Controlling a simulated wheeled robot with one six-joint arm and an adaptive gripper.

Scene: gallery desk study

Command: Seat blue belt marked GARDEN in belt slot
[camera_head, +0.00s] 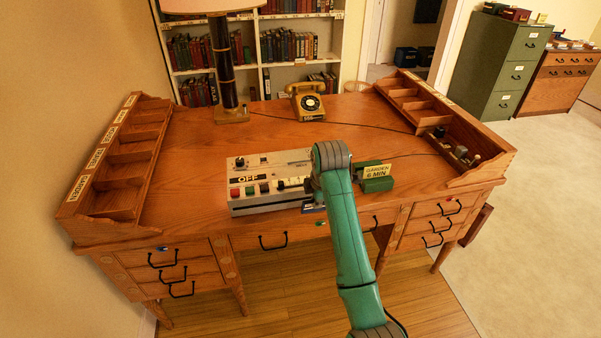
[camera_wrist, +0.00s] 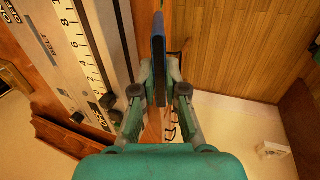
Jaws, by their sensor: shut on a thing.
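My gripper (camera_wrist: 160,80) is shut on the blue belt (camera_wrist: 159,50), a thin blue-and-dark piece seen edge-on in the wrist view. No GARDEN marking can be read on it from here. A bit of blue shows below my arm in the head view (camera_head: 313,208); the gripper itself is mostly hidden there by my arm. The pale control machine (camera_head: 255,190) stands on the desk. In the wrist view the machine (camera_wrist: 75,75) lies left of the belt, with a scale and a BELT label (camera_wrist: 43,38). The belt is apart from that label; the slot opening is not clear.
A card reading GARDEN 6 MIN (camera_head: 377,171) stands among green blocks right of my arm. A yellow telephone (camera_head: 307,103) and a lamp (camera_head: 226,75) stand behind. Pigeonhole racks (camera_head: 120,150) and (camera_head: 430,115) flank the desk (camera_head: 190,190). The desktop's left middle is clear.

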